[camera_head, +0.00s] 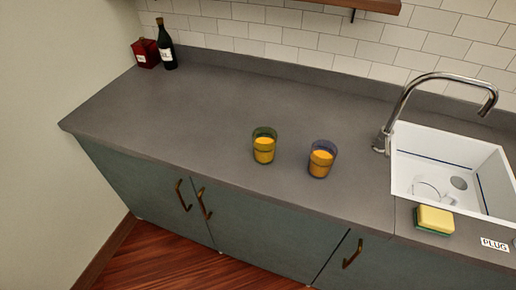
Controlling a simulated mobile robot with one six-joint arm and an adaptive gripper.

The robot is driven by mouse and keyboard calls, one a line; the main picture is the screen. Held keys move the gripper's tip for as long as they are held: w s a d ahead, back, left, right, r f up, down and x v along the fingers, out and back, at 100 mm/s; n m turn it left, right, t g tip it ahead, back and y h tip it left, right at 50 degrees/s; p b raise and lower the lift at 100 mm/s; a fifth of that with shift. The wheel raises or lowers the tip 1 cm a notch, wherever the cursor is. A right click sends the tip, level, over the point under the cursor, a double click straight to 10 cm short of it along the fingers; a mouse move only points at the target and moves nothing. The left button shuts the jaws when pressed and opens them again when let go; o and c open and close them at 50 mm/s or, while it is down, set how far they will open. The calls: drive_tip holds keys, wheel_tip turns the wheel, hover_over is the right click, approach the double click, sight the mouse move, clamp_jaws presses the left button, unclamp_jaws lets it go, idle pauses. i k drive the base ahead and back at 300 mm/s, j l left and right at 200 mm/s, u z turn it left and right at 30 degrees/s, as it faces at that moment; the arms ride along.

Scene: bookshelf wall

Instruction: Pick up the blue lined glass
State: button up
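The blue lined glass (322,159) stands upright on the grey countertop (190,110), left of the sink. It has a bluish rim and holds an orange drink. A similar glass with a greenish rim (264,146) stands upright to its left, also with an orange drink, and a small gap separates the two. My gripper is not in view, and nothing touches either glass.
A white sink (408,180) with a curved metal faucet (400,108) is on the right. A yellow-green sponge (435,220) lies at its front left. A dark bottle (166,48) and a red box (146,54) stand at the back left. The counter's left part is clear.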

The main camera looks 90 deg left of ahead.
sight(324, 153)
drive_tip(key=u, duration=2.9)
